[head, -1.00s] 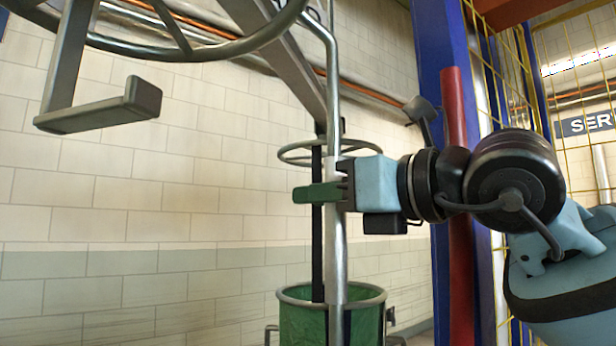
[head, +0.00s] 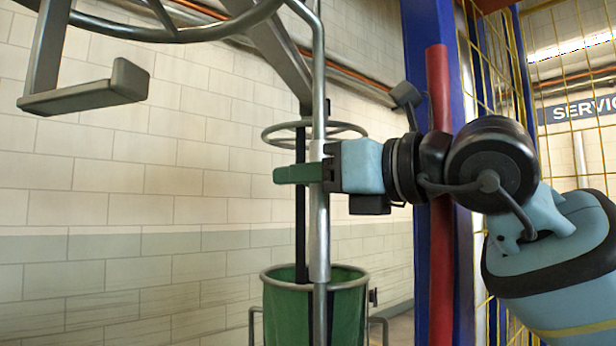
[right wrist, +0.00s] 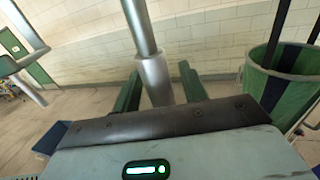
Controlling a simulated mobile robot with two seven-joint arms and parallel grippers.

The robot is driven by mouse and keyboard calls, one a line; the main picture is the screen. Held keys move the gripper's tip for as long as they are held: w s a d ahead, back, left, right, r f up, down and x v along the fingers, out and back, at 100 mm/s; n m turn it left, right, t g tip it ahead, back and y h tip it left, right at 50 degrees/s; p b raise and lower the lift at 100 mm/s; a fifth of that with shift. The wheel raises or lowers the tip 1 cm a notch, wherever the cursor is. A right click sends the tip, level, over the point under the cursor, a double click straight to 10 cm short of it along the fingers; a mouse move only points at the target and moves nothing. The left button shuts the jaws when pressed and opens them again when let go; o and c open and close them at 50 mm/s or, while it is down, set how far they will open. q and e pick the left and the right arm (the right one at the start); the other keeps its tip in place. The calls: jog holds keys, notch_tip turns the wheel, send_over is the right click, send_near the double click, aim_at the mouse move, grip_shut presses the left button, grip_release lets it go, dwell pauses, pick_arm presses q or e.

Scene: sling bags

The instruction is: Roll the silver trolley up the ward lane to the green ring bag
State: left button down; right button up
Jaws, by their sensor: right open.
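A silver upright tube (head: 319,225), which looks like part of the silver trolley, rises through the middle of the head view and bends at its top. My right gripper (head: 298,173) is at the tube's thicker sleeve. In the right wrist view its green fingers (right wrist: 160,88) stand apart, one on each side of the tube (right wrist: 154,75). Whether they touch it I cannot tell. The green ring bag (head: 345,312) hangs in a metal ring behind the tube, and shows at right in the wrist view (right wrist: 268,92). The trolley's base is hidden. My left gripper is out of view.
A large grey ring and a flat hooked bracket (head: 85,97) fill the upper left. A smaller ring (head: 350,131) sits on a dark post above the bag. A blue column (head: 420,270), a red post (head: 440,240) and yellow mesh stand at right. A tiled wall runs behind.

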jog(key=b+v, duration=0.1)
jog(key=v, duration=0.6)
jog(key=shift+s+d, duration=0.15)
jog(key=shift+d, duration=0.1)
